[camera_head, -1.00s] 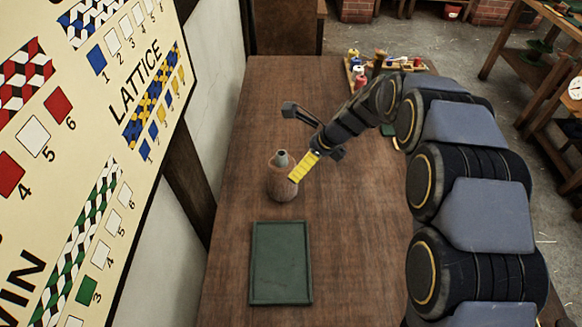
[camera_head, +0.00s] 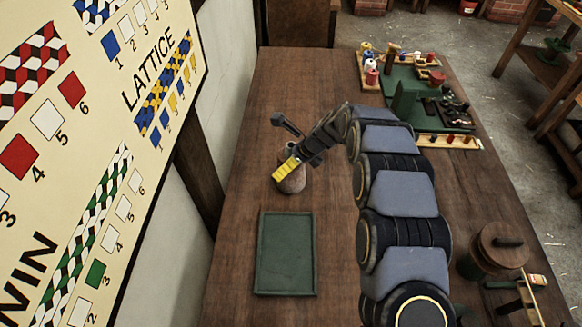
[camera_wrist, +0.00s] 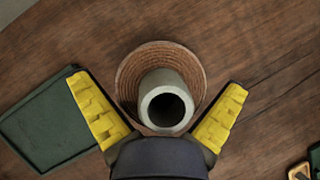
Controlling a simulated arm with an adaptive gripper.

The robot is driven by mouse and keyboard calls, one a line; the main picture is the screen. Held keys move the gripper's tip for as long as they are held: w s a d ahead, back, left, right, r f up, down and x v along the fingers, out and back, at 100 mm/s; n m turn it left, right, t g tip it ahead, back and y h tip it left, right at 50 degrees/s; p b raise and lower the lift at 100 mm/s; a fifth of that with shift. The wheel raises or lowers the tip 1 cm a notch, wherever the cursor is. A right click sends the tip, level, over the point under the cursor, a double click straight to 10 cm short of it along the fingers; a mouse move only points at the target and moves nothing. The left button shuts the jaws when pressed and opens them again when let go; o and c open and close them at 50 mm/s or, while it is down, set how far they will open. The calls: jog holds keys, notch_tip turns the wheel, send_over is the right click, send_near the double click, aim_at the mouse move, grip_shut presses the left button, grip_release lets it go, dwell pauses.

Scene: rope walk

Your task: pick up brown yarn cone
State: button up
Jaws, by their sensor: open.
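The brown yarn cone (camera_head: 293,183) stands upright on the wooden table, just behind the green tray. In the head view my gripper (camera_head: 287,167) is at its upper part and hides some of it. In the wrist view the cone (camera_wrist: 128,72) is seen from above, its grey tube top (camera_wrist: 166,100) in the middle. My gripper (camera_wrist: 160,105) is open, with one yellow finger on each side of the tube. I cannot tell whether either finger touches the cone.
The empty green tray (camera_head: 261,285) lies in front of the cone; it also shows in the wrist view (camera_wrist: 14,128). A rack of small spools (camera_head: 371,76) and a green board (camera_head: 405,98) stand at the back right. A wooden lidded pot (camera_head: 497,248) stands at the right.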

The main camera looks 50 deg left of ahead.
jog(key=c, duration=1)
jog(key=shift+r, duration=0.1)
